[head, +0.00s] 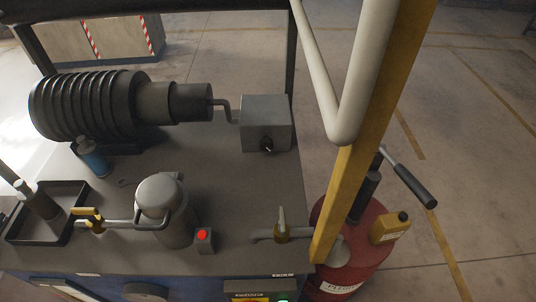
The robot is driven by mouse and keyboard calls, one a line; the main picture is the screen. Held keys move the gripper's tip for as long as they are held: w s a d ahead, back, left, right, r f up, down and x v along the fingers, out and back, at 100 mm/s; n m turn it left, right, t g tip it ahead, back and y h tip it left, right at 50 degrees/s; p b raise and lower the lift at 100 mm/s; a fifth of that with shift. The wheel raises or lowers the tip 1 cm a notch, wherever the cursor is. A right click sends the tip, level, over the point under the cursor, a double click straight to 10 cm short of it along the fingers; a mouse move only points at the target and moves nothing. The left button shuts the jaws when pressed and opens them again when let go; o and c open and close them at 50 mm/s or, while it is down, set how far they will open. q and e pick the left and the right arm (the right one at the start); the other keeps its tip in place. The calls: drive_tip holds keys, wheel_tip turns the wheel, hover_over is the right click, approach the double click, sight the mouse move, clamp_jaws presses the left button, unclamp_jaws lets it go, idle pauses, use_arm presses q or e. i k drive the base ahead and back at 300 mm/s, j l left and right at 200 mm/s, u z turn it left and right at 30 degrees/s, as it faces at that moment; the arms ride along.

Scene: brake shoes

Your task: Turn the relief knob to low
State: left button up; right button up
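A small black knob (266,144) sits on the front face of a grey box (267,112) at the back right of the bench. No readable marking shows beside it, so I cannot tell its setting or whether it is the relief knob. A dark round part (146,291) also shows on the bench's front face at the bottom edge. Neither of my grippers is in the head view.
The bench (235,195) holds a ribbed dark cylinder (85,105), a blue can (93,158), a tray (72,232), a grey canister (160,195), a red button (202,234) and a valve (282,228). A yellow post (352,190) and red drum (365,250) stand right.

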sight(266, 144)
drive_tip(key=k+j+z, duration=0.25)
drive_tip(key=k, duration=0.25)
drive_tip(key=k+z, duration=0.2)
drive_tip(key=k, duration=0.25)
